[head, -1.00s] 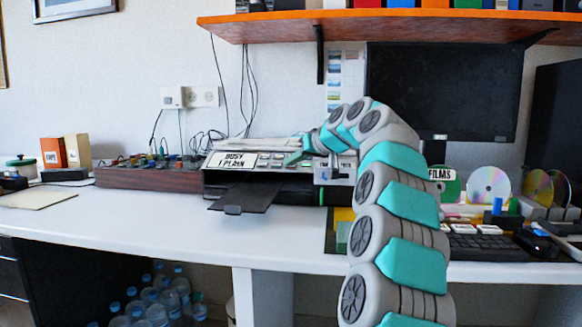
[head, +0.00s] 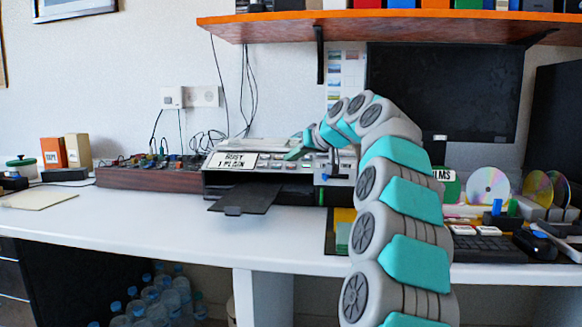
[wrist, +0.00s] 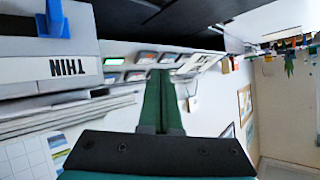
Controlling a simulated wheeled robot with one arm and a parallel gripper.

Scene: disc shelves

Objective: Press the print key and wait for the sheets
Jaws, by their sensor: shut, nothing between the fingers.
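The printer (head: 262,185) stands on the white desk, with a grey panel of keys on its upper front. Its display (head: 233,161) reads "BUSY 1 PLAIN". The black output tray (head: 243,198) sticks out in front, and no sheet shows on it. My gripper (head: 292,155) is at the key panel, its green fingers together. In the wrist view, the shut fingers (wrist: 161,73) point at a row of keys (wrist: 137,75). I cannot tell whether the tips touch a key.
A wooden box of small parts (head: 150,174) stands left of the printer. A dark monitor (head: 445,88) is behind my arm. The desk front left of the tray is clear.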

